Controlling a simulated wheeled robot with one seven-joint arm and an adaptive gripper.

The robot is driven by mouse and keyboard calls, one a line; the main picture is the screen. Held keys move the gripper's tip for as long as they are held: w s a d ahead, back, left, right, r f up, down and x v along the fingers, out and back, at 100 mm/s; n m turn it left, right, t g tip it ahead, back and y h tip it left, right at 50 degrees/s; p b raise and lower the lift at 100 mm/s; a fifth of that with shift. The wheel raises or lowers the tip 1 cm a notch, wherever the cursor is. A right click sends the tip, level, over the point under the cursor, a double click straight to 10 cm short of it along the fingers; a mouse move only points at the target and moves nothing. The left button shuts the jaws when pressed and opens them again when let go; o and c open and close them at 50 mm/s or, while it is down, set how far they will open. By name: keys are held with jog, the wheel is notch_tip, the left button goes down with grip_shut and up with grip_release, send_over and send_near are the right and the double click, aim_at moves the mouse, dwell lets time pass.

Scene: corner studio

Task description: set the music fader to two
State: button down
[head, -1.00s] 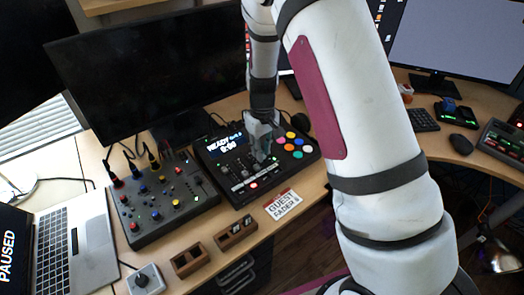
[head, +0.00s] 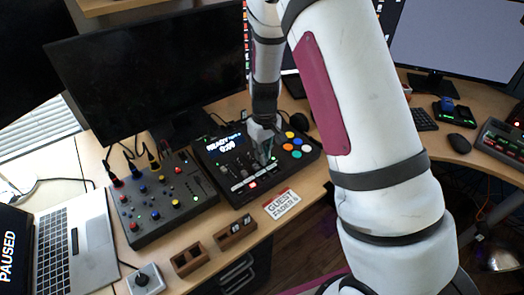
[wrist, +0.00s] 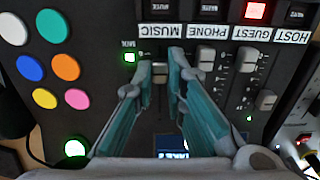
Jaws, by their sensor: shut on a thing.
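The music fader (wrist: 160,72) is a grey cap in a dark slot on the black mixer (wrist: 225,105), under the upside-down MUSIC label (wrist: 160,30) in the wrist view. Its cap sits a short way from the label end of the slot. My gripper (wrist: 158,82) has its two teal fingers on either side of this cap, shut on it. In the head view my gripper (head: 264,148) reaches down onto the mixer (head: 232,184) and hides the music fader. Any scale marks beside the fader are too small to read.
Beside the music fader are the phone fader (wrist: 206,60), guest fader (wrist: 248,60) and host fader (wrist: 266,101). A green-lit button (wrist: 130,57) and coloured round pads (wrist: 65,67) lie on the other side. A knobbed box (head: 165,202) stands left of the mixer.

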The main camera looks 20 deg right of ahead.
jog(key=c, duration=1.9)
grip_release()
notch_tip(320, 180, up, 12)
jog(key=s+r+m+t+p, duration=0.2)
jog(key=s+r, duration=1.2)
jog(key=r, duration=0.3)
jog(key=s+r+t+p, duration=0.1)
jog(key=s+r, duration=0.1)
jog(key=s, duration=0.6)
jog(key=s+r+m+t+p, duration=0.1)
jog(key=s+r, duration=0.1)
jog(key=s, duration=0.7)
jog(key=shift+r+m, duration=0.25)
jog(key=shift+m, duration=0.05)
